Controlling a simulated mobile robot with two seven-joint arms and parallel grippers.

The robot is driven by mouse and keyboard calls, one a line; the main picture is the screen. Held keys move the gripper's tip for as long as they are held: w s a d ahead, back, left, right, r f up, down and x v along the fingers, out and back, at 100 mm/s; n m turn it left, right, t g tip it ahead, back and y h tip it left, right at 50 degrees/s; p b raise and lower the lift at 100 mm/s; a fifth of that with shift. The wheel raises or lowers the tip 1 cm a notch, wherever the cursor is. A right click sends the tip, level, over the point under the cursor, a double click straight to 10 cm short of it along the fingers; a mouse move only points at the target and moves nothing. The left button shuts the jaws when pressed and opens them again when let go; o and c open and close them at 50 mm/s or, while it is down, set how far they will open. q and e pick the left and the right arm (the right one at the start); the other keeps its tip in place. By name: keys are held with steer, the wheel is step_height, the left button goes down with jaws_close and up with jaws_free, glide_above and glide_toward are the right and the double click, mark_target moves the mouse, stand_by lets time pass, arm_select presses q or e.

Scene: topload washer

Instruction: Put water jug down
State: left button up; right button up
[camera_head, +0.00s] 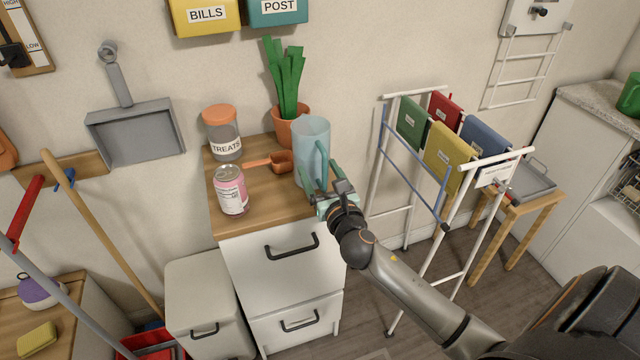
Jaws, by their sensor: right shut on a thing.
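The water jug (311,135) is a pale blue, see-through pitcher with a handle on its near right side. It looks upright at the right end of the wooden top (267,214) of a white drawer cabinet. My right gripper (325,188) is shut on the jug by its handle. The fingers hide part of the jug's lower side, and I cannot tell whether its base touches the wood. My left gripper is not in view.
A treats jar (223,134), a can (231,190), an orange scoop (279,161) and a potted plant (287,90) share the cabinet top. Bare wood shows in front of the scoop.

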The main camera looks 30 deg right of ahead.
mark_target(323, 189)
steer(key=shift+f, duration=1.3)
steer(key=shift+b, duration=0.3)
steer(key=shift+f, duration=0.2)
steer(key=o, duration=1.4)
steer(key=shift+r, duration=0.15)
